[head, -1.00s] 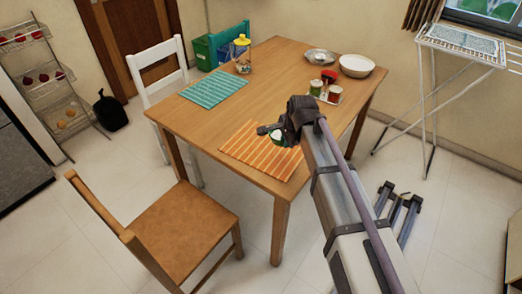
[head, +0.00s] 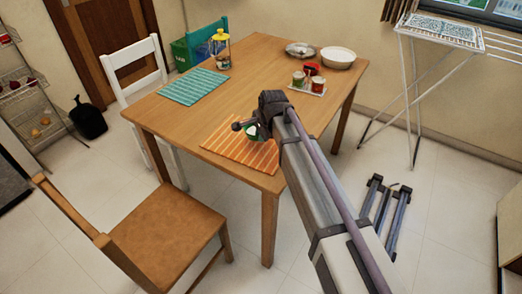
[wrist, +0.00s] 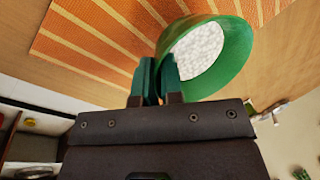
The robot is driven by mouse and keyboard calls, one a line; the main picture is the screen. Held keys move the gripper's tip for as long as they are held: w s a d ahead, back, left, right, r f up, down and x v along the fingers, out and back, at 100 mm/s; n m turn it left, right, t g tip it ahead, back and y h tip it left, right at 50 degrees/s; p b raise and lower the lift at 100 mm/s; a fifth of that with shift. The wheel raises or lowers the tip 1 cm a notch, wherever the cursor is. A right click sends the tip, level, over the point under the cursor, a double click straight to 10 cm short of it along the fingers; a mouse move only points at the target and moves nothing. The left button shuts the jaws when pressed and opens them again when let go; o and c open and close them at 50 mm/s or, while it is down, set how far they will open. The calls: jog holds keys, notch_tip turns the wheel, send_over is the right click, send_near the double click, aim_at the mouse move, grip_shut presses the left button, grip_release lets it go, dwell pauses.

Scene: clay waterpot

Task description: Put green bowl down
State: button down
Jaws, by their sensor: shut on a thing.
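The green bowl (wrist: 236,62) has a speckled white inside and is held by its rim in the wrist view. My gripper (wrist: 157,82) is shut on that rim with its two green-tipped fingers. In the head view a small part of the bowl (head: 253,131) shows below my gripper (head: 252,124), over the orange striped placemat (head: 235,147). The arm hides most of the bowl there. I cannot tell whether the bowl touches the placemat.
The wooden table (head: 178,116) also bears a teal placemat (head: 194,86), a jar (head: 221,53), condiment pots (head: 299,79), a white bowl (head: 338,58) and a metal dish (head: 299,48). A brown chair (head: 168,236) and a white chair (head: 128,65) stand beside it.

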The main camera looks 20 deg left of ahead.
aim_at(261, 147)
notch_tip(261, 147, down, 4)
jog(key=b, duration=0.4)
jog(key=shift+r+p, duration=0.3)
jog(key=shift+r, duration=0.05)
jog(key=shift+f, duration=0.25)
jog(key=c, duration=1.3)
grip_release()
jog(key=shift+r, duration=0.1)
jog(key=shift+o, duration=0.2)
jog(key=p+v, duration=1.1)
jog(key=v, duration=0.1)
